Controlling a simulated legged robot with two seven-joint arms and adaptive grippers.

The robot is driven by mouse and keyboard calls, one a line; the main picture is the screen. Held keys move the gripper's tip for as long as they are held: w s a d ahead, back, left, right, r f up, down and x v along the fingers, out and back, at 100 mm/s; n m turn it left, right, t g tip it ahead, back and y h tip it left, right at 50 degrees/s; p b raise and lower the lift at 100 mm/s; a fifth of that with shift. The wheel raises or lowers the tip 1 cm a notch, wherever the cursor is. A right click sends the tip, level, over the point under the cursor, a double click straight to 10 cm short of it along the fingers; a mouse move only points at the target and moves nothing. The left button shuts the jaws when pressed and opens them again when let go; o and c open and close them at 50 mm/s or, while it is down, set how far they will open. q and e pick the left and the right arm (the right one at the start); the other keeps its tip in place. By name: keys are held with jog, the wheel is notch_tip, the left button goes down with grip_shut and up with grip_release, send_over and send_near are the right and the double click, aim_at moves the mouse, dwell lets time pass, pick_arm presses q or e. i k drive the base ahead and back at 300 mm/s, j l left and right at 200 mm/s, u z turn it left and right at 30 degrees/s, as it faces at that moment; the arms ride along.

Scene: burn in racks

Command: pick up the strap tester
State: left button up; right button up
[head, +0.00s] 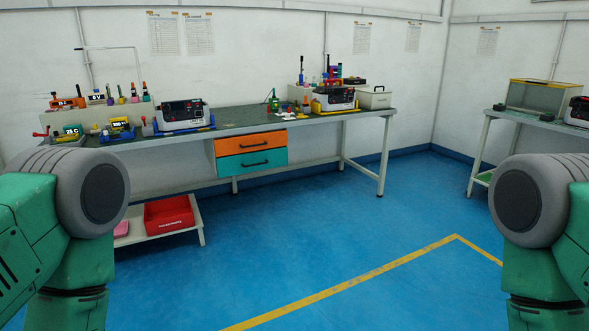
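I cannot pick out the strap tester for sure; the devices on the long workbench (240,124) are small and far off. A black-and-white boxy instrument (182,115) stands on a blue base at the bench's middle left. A similar instrument (334,98) on a yellow base stands further right. Small devices with displays, one green (72,130) and one blue and yellow (119,127), sit at the left end. My two green arms show at the left and right edges, but neither gripper is in view.
An orange drawer (250,144) and a teal drawer (252,162) hang under the bench. A low white shelf with a red bin (169,215) stands below left. Another table (530,121) with a glass-sided case (543,96) is at right. The blue floor (330,240) between is clear.

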aim_at(274, 101)
jog(key=i, duration=2.2)
